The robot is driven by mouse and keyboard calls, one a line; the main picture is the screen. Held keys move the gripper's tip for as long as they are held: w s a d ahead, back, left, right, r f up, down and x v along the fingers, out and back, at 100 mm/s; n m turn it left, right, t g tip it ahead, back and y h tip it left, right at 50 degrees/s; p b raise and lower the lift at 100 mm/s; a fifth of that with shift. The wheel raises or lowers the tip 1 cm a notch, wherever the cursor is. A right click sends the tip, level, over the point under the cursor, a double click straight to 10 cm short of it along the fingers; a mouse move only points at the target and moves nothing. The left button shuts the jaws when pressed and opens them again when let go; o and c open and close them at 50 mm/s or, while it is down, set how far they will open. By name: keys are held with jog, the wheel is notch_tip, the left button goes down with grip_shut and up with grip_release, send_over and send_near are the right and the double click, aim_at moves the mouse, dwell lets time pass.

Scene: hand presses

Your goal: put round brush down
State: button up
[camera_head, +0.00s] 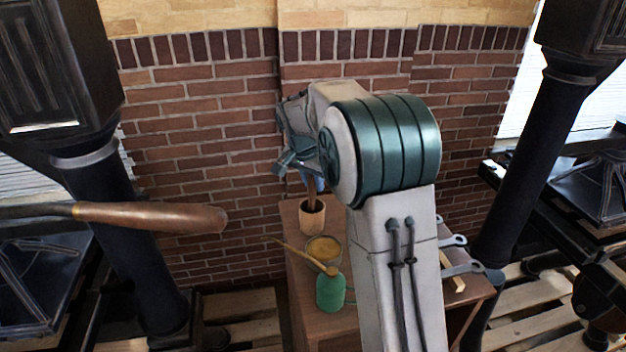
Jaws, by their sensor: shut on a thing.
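My gripper (303,168) is above the back left of the small wooden cabinet, partly hidden by my own arm. It is shut on what looks like the round brush (309,188), a thin brown handle seen just below the jaws. The handle runs down to the mouth of a tan cup (312,219) on the cabinet top (299,257). The brush's lower end is hidden, and I cannot tell whether it touches the cup's bottom.
A yellow-topped round tin (324,250) and a green oil can (331,293) with a long spout stand in front of the cup. Wrenches (470,268) lie at the cabinet's right. Dark presses flank it, one with a wooden handle (150,215) at left. A brick wall (205,150) is behind.

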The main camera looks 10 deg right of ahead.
jog(key=shift+f, duration=0.25)
jog(key=o, duration=1)
jog(key=shift+r, duration=0.1)
jog(key=shift+r, duration=0.1)
jog(key=w+a+b+v, duration=0.1)
jog(key=b+v, duration=0.2)
jog(key=v, duration=1)
jog(key=s+d+f+n, duration=0.1)
jog(key=s+f+n, duration=0.2)
jog(key=s, duration=0.7)
jog(key=s+d+f+n+t+y, duration=0.1)
jog(key=s+f+n, duration=0.2)
jog(key=s, duration=0.8)
jog(key=s+d+f+n+y, duration=0.1)
jog(key=s+f+n, duration=0.2)
jog(key=s+f, duration=0.3)
jog(key=shift+s+d, duration=0.2)
jog(key=shift+s, duration=2.15)
jog(key=shift+f, duration=0.1)
jog(key=shift+c, duration=0.4)
